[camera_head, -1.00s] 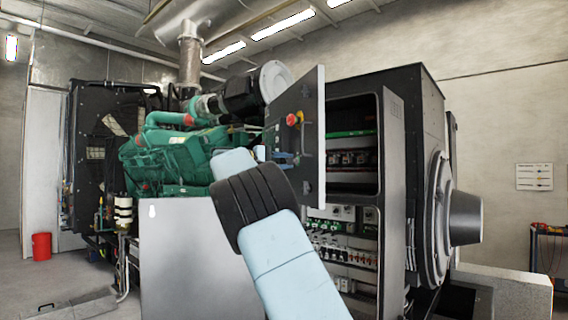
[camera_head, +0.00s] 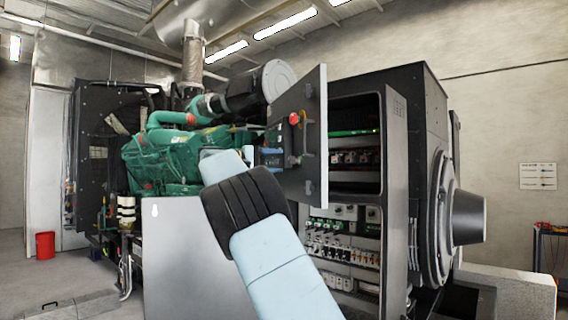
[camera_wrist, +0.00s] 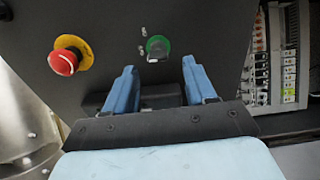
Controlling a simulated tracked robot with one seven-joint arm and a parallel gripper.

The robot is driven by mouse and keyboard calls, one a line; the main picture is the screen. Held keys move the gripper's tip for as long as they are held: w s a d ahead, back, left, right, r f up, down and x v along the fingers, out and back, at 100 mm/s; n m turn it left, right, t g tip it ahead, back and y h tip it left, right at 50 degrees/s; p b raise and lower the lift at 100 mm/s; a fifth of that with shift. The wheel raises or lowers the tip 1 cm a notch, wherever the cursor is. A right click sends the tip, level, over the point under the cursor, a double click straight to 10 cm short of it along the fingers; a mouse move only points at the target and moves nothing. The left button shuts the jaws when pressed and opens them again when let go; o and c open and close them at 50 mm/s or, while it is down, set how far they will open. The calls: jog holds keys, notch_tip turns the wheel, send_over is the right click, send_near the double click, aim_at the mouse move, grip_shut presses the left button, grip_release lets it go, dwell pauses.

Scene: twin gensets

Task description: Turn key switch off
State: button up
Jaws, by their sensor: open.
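The key switch (camera_wrist: 158,47) has a green round collar and sits on the dark cabinet door (camera_wrist: 110,25) in the wrist view. My gripper (camera_wrist: 160,77) is open, with its two blue fingers pointing at the door. The switch shows between and just beyond the fingertips, and nothing is held. I cannot tell the exact gap to the switch. In the head view my gripper (camera_head: 270,157) is small beside the open door (camera_head: 312,160), partly behind my arm. The key switch is not clear in that view.
A red emergency stop button (camera_wrist: 64,62) on a yellow ring is left of the switch; it also shows in the head view (camera_head: 294,118). The open electrical cabinet (camera_head: 355,180) holds rows of breakers right of the door. The green engine (camera_head: 160,155) stands left.

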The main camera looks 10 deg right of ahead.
jog(key=a, duration=0.9)
jog(key=shift+s+a, duration=0.15)
jog(key=shift+s, duration=0.3)
jog(key=shift+f, duration=0.1)
